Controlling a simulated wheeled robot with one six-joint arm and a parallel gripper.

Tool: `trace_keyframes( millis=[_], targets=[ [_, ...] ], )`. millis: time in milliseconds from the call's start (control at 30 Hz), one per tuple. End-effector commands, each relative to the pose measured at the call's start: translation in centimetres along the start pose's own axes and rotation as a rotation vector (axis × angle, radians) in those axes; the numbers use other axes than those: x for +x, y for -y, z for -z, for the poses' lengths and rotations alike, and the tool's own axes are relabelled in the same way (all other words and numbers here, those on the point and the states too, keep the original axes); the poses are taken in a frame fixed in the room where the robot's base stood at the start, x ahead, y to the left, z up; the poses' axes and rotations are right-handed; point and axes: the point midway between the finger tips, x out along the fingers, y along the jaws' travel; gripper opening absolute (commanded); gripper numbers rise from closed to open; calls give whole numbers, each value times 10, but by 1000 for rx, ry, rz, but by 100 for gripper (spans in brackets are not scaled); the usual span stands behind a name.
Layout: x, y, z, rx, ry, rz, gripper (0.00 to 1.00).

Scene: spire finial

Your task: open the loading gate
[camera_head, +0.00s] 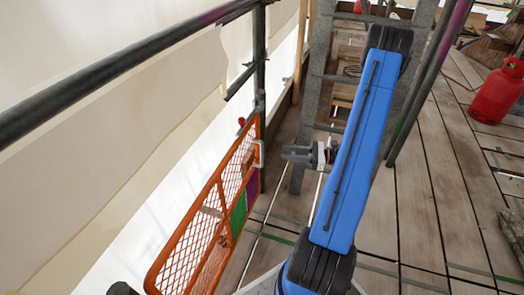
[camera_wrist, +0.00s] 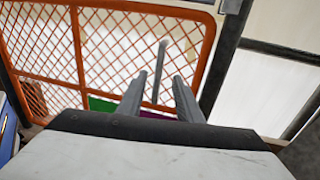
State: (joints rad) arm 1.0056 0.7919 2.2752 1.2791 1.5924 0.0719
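The loading gate (camera_head: 207,205) is an orange mesh panel at the left edge of the plank deck in the head view. It lines up with the dark post at its far end. A pale grey upright handle (camera_head: 259,154) is on its far part. The gate fills the upper left of the wrist view (camera_wrist: 77,50), with the handle (camera_wrist: 158,72) in front of the mesh. In the wrist view, the handle appears between the spread fingers (camera_wrist: 158,88). I cannot tell whether the gate is latched.
A dark post (camera_head: 260,60) stands beyond the gate, with a small red part (camera_head: 241,122) near it. Dark rails and pale sheeting line the left. A grey upright (camera_head: 318,70) stands behind my arm. A red gas cylinder (camera_head: 497,92) stands at right. The deck between is mostly clear.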

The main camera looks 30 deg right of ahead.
Motion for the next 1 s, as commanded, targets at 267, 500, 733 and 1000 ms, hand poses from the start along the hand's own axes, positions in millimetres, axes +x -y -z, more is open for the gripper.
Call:
trace_keyframes(
  millis=[267,500,733,1000],
  targets=[
    [46,-1,0,-1,0,-5,32],
    [83,-1,0,0,0,-3,32],
    [108,-1,0,0,0,-3,32],
    [118,-1,0,0,0,-2,32]
  ],
)
